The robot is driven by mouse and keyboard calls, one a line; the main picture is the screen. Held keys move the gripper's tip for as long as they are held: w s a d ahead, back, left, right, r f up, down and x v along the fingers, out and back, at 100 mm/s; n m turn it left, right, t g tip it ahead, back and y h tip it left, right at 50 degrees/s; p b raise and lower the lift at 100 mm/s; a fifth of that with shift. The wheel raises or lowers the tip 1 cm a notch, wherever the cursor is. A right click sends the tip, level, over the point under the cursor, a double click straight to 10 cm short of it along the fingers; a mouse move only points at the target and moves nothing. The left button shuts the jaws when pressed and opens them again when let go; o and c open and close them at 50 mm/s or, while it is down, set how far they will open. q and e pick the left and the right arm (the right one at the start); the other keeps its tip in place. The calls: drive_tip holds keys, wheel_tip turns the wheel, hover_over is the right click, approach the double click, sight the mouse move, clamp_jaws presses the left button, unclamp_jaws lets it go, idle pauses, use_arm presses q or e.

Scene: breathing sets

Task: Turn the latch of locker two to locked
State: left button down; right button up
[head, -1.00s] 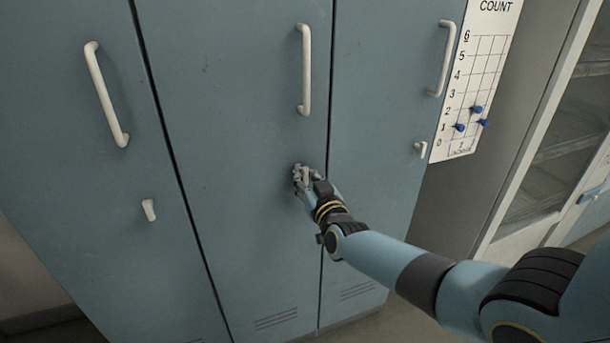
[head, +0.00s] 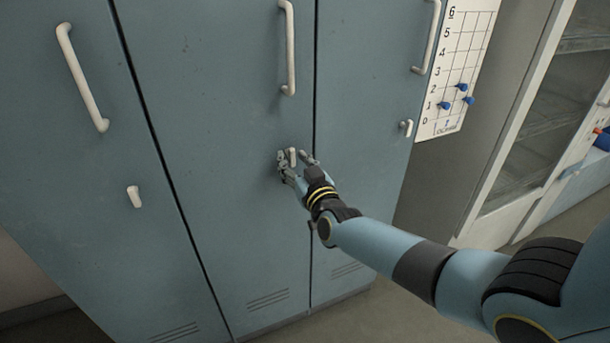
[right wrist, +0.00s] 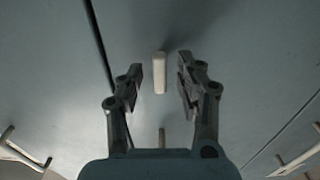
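The middle locker door (head: 225,120) is blue-grey with a long white handle (head: 288,50). Below the handle is its small white latch (head: 292,157), which stands about upright. My right gripper (head: 297,158) is open around the latch, one finger on each side. In the right wrist view the latch (right wrist: 160,72) lies between the open fingers (right wrist: 160,85), with a gap on both sides. No locker number shows. My left gripper is not in view.
The left locker has a tilted white latch (head: 134,196), and the right locker has another latch (head: 406,128). A count board (head: 458,75) with blue pegs hangs beside the right locker. A glass-fronted cabinet (head: 525,130) stands at the right.

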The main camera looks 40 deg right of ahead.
drive_tip(key=v, duration=1)
drive_tip(key=shift+s, duration=0.15)
drive_tip(key=shift+f, duration=0.1)
drive_tip(key=s+a+f+n+g+y+b, duration=0.15)
drive_tip(key=s+f+b, duration=0.35)
drive_tip(key=f, duration=0.7)
drive_tip(key=s+f+n+g+y+b, duration=0.1)
drive_tip(key=s+f+g+b, duration=0.15)
drive_tip(key=s+f, duration=0.65)
drive_tip(key=s+a+f+n+g+y+b, duration=0.1)
drive_tip(key=s+f+g+b, duration=0.3)
drive_tip(key=f, duration=1)
drive_tip(key=s+f+g, duration=0.4)
drive_tip(key=s+f, duration=0.3)
drive_tip(key=s, duration=0.6)
drive_tip(key=s+f+g+b, duration=0.1)
drive_tip(key=s+f+g, duration=0.3)
drive_tip(key=s, duration=0.9)
wheel_tip(320, 180, down, 3)
drive_tip(key=shift+s+f+g+b, duration=0.15)
drive_tip(key=shift+s+g+b, duration=0.15)
drive_tip(key=shift+s, duration=0.1)
